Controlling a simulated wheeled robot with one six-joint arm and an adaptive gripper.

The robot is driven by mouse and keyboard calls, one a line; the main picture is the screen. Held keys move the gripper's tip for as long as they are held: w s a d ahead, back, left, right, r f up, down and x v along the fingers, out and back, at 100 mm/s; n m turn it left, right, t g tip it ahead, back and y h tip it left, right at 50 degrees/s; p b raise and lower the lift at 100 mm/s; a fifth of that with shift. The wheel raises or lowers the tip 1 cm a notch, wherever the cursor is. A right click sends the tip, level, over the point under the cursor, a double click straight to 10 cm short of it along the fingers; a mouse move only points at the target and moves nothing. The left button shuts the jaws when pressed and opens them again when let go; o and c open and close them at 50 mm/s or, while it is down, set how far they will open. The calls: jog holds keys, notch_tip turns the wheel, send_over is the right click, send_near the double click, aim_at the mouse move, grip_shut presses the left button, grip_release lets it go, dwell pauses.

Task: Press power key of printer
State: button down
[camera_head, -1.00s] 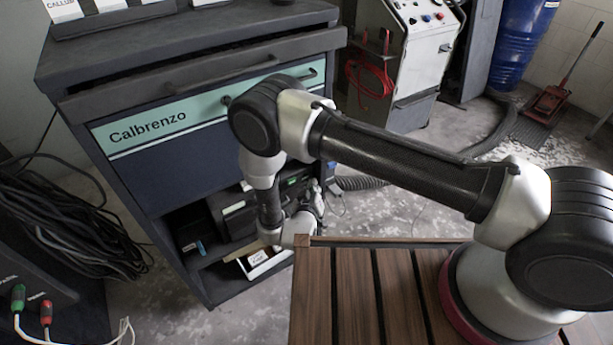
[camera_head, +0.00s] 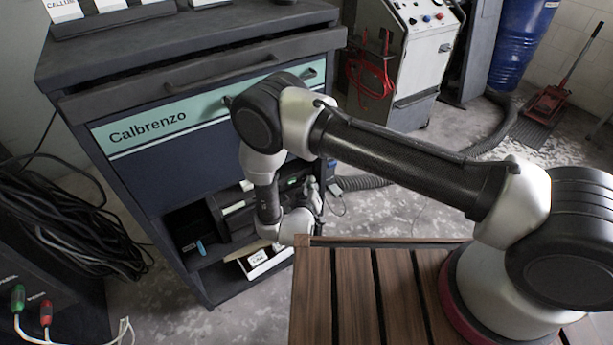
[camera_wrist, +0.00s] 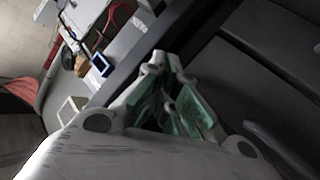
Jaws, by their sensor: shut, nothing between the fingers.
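The dark printer (camera_head: 228,207) sits on the open shelf of the cabinet, with a pale strip on its front. My forearm hides much of its right side, and a small green patch shows behind the arm. I cannot make out the power key. My gripper (camera_head: 312,190) is at the right side of the shelf opening, close to the printer; whether it touches is unclear. In the wrist view my gripper (camera_wrist: 165,68) is shut and empty, beside a dark panelled surface that may be the printer.
The Calbrenzo cabinet (camera_head: 180,170) surrounds the shelf. A small white box (camera_head: 258,258) lies on the shelf below. A slatted wooden top (camera_head: 345,290) is under my arm. Coiled black cables (camera_head: 75,225) hang at the left. A white machine (camera_head: 405,60) stands behind.

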jog(key=shift+w, duration=0.15)
dwell(0.5)
jog(key=shift+w+a, duration=0.25)
dwell(0.4)
jog(key=shift+s, duration=0.1)
jog(key=shift+s+d, duration=0.3)
jog(key=s+d, duration=0.2)
jog(key=s, duration=0.1)
jog(key=s+d, duration=0.1)
jog(key=s, duration=0.1)
jog(key=shift+d, duration=0.15)
dwell(0.4)
dwell(0.3)
